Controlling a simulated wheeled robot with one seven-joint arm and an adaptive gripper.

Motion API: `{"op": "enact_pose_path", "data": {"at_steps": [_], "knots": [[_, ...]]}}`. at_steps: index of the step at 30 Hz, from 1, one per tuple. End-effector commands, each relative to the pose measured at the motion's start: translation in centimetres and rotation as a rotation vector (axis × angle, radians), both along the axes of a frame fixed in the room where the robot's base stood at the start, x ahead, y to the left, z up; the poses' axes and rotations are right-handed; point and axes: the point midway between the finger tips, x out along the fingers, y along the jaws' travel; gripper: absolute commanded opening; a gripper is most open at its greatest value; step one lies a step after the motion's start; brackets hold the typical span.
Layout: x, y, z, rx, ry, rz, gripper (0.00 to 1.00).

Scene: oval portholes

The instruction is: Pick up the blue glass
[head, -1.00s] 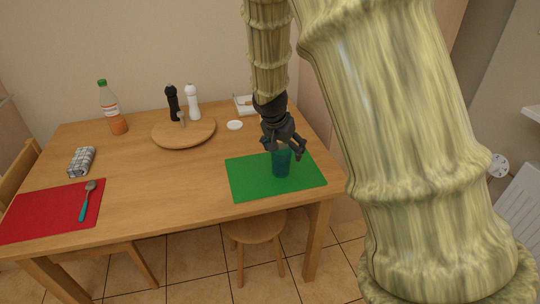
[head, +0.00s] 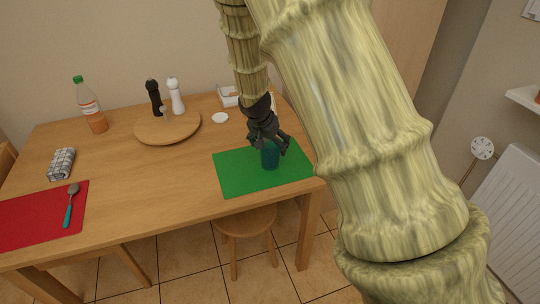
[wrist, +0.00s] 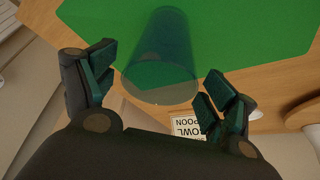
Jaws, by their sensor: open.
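The blue glass (head: 270,158) stands upright on the green mat (head: 235,180) at the right of the table. It also shows in the wrist view (wrist: 160,62), its see-through round rim towards me. My black gripper (head: 268,143) is above the glass and overlaps its upper part in the head view. In the wrist view my gripper (wrist: 155,95) is open, with one finger on the left and one on the right of the rim, and gaps on both sides. Whether the fingertips reach below the rim, I cannot tell.
A round wooden board (head: 150,132) with a black mill (head: 154,98) and a white mill (head: 176,96) stands behind to the left. A small white dish (head: 220,118) and a white box (head: 228,96) are near. A bottle (head: 90,105) stands far left.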

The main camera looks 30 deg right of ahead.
Motion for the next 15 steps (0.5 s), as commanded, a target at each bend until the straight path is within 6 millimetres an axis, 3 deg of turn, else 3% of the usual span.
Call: {"op": "enact_pose_path", "data": {"at_steps": [9, 15], "knots": [[0.6, -1.1, -3.3, 0.000, 0.002, -0.001, 0.85], [0.8, -1.5, -4.1, -0.001, 0.002, -0.001, 0.85]]}}
